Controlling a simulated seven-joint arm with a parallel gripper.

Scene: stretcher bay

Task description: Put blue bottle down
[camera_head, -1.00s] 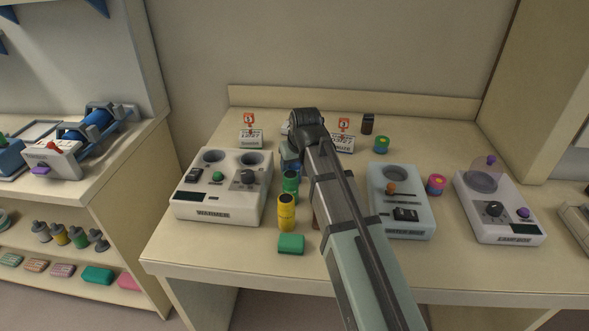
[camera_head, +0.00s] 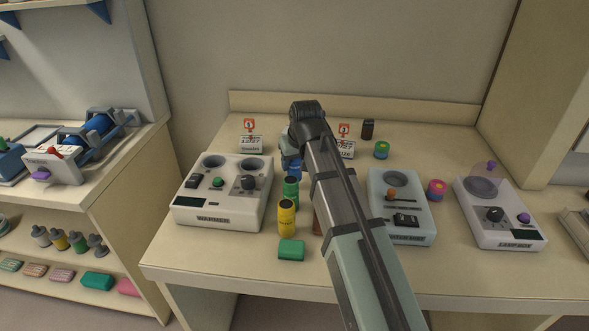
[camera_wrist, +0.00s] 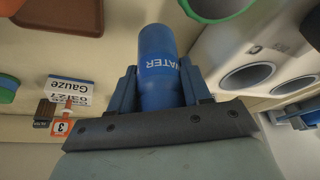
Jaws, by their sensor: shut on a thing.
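The blue bottle (camera_wrist: 158,60), labelled WATER, is between the fingers of my gripper (camera_wrist: 163,85) in the wrist view, and the gripper is shut on it. In the head view the gripper (camera_head: 290,160) is over the table, just right of the warmer, and a bit of blue shows below it. My arm hides part of the bottle there. I cannot tell whether the bottle's base touches the table.
The white warmer (camera_head: 222,212) with two round wells stands close on the left. A grey device (camera_head: 402,225) and a gauze box (camera_wrist: 70,92) are near.

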